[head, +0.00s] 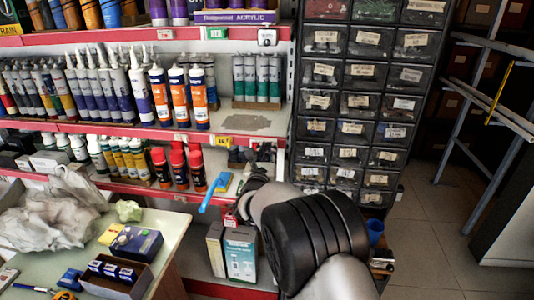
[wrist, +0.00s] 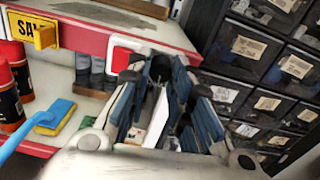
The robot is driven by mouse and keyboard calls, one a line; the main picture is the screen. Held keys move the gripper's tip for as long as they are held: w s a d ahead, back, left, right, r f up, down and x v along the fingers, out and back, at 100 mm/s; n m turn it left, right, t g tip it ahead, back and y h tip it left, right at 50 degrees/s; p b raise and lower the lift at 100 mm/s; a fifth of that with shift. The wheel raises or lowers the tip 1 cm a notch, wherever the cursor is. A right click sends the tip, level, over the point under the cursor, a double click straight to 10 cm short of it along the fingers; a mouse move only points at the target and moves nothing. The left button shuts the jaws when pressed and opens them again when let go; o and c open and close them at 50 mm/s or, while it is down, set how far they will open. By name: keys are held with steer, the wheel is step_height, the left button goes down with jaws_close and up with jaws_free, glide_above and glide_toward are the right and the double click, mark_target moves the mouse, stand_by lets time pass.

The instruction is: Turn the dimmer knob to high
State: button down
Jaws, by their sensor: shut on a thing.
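My gripper (head: 258,157) is at the right end of the middle shelf, by its front edge. In the wrist view its blue-padded fingers (wrist: 158,88) are closed in around a dark part that is mostly hidden between them. I take this to be the dimmer knob, but its shape and setting cannot be read.
A yellow SALE tag (wrist: 45,36) sticks out from the shelf edge. A blue brush (head: 214,192) lies below, left of my gripper. Black drawer units (head: 351,100) stand close on the right. A white box (head: 267,37) is on the upper shelf edge. Floor (head: 425,240) is clear at right.

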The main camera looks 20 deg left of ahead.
steer(key=shift+m, duration=0.4)
steer(key=c, duration=1.7)
jaws_free()
steer(key=v, duration=1.2)
